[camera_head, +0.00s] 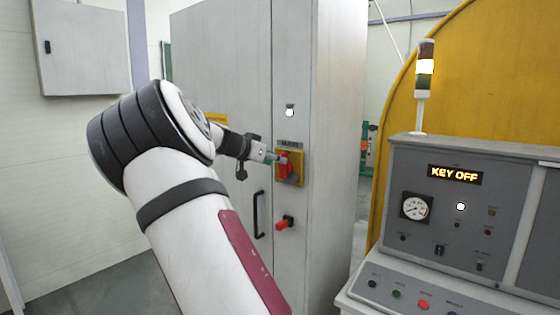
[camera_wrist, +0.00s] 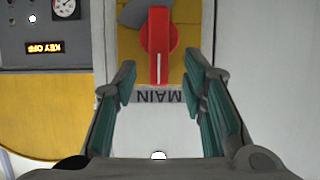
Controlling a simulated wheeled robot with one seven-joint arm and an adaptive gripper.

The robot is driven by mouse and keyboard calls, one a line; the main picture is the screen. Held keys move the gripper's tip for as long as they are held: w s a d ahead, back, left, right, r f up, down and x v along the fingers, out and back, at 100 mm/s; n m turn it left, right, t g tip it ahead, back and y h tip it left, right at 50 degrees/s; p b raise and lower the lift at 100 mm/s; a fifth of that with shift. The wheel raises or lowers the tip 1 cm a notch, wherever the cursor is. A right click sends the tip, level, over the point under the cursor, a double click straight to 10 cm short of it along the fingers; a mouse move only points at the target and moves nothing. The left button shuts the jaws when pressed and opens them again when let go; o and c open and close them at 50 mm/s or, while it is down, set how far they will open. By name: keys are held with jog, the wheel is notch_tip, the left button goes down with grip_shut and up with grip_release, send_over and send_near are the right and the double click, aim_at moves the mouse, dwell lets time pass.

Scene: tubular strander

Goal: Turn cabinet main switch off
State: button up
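The main switch is a red rotary knob (camera_head: 284,164) on a yellow plate (camera_head: 299,156) on the grey cabinet (camera_head: 291,60). In the wrist view the red knob (camera_wrist: 158,30) is upright in the picture, its white line pointing to the upside-down MAIN label (camera_wrist: 158,97). A grey part shows behind the knob. My gripper (camera_wrist: 160,75) is open and empty, its fingers to either side of the knob's line. In the head view my gripper (camera_head: 269,156) is close to the knob from the left; contact cannot be told.
A black door handle (camera_head: 259,214) and a smaller red switch (camera_head: 284,223) sit below on the cabinet. At right stands a control console (camera_head: 455,235) with a lit KEY OFF display (camera_head: 455,174) and a signal light (camera_head: 425,68). A yellow guard (camera_head: 470,80) rises behind it.

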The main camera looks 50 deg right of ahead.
aim_at(288, 170)
jog(key=shift+x, duration=1.85)
jog(key=shift+s, duration=0.1)
grip_shut()
